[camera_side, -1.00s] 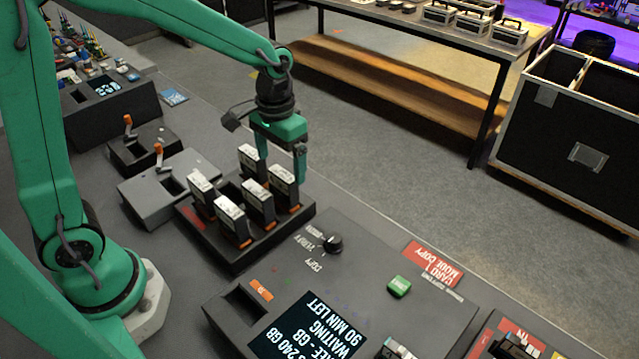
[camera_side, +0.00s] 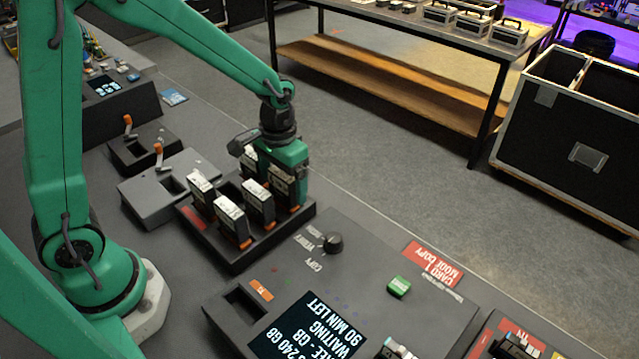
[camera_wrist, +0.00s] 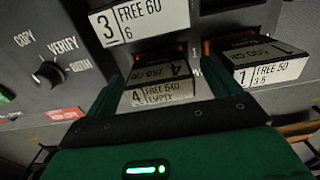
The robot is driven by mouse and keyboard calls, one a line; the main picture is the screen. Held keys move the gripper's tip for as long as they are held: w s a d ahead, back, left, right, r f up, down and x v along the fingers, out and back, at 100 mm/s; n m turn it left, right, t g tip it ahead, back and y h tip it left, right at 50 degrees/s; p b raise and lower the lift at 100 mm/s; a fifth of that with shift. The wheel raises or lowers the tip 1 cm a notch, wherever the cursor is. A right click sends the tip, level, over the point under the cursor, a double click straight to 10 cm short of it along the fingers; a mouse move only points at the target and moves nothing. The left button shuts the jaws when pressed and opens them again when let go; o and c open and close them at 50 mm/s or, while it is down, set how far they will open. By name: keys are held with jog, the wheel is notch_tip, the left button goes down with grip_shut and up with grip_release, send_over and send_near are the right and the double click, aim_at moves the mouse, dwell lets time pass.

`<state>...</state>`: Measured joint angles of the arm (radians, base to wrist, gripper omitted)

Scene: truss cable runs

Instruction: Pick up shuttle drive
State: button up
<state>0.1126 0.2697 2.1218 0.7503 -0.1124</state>
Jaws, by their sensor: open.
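Several black drives with white labels stand in a dark rack (camera_side: 262,247) in the side view. None is visibly labelled as the shuttle. My gripper (camera_wrist: 166,84) is open and lowered over the drive at the rack's back right corner. In the wrist view that drive (camera_wrist: 162,88) is marked 4, "FREE 640 EMPTY", and sits between the two fingers; contact cannot be told. Drive 3 (camera_wrist: 140,22) is beyond it to the left, and drive 1 (camera_wrist: 268,62) is to its right. Other drives in the rack stand nearer in the side view (camera_side: 231,218) (camera_side: 259,203).
A copy console (camera_side: 375,270) with knob (camera_side: 332,242), green button (camera_side: 398,286), empty slot (camera_side: 245,304) and screen (camera_side: 308,330) lies in front of the rack. A grey box (camera_side: 165,188) with a slot and orange-handled levers (camera_side: 128,124) are to the left.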

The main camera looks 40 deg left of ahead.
jog(key=shift+f, duration=1.2)
jog(key=c, duration=1.3)
jog(key=shift+r, duration=0.2)
notch_tip(320, 180, up, 10)
jog(key=shift+f, duration=0.1)
